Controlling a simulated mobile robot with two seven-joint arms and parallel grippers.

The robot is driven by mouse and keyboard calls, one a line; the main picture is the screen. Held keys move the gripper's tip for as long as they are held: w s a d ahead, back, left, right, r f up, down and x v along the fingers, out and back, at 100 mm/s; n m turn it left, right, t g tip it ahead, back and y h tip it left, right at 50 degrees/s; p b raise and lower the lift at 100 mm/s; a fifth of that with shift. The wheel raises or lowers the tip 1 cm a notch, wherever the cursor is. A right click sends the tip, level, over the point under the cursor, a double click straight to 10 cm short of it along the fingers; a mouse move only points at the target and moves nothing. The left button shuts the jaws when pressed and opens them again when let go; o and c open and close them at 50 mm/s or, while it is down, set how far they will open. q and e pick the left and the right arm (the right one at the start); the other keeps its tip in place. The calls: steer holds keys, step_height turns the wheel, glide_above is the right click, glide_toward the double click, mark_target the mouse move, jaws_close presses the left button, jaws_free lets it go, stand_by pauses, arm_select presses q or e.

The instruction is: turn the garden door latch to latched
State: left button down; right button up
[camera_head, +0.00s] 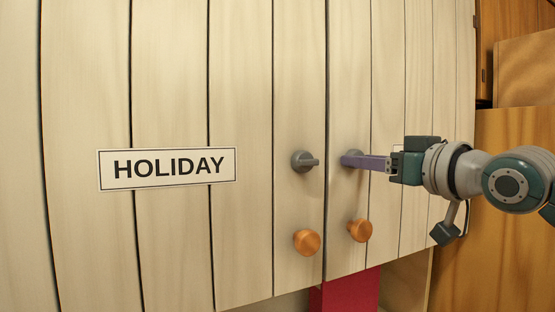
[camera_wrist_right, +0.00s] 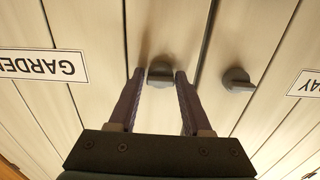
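The garden door latch (camera_wrist_right: 160,74) is a small grey turn-knob on the pale plank door. It sits between the fingertips of my right gripper (camera_wrist_right: 159,78) in the right wrist view. The fingers are open, one on each side, with a small gap to the knob. In the head view my right gripper (camera_head: 362,161) reaches in from the right, and its purple fingers partly cover the latch (camera_head: 348,157). How far the latch is turned is hard to tell. The GARDEN sign (camera_wrist_right: 42,66) shows upside down in the wrist view. My left gripper is not in view.
A second grey latch (camera_head: 305,161) is on the door to the left, which bears a HOLIDAY sign (camera_head: 167,168). Round orange knobs sit below the latches, one on the left door (camera_head: 307,242) and one on the right door (camera_head: 360,230). A red object (camera_head: 350,292) shows below the doors.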

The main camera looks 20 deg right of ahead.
steer(key=o, duration=0.3)
steer(key=s+b, duration=0.7)
steer(key=s, duration=0.3)
steer(key=shift+d, duration=0.35)
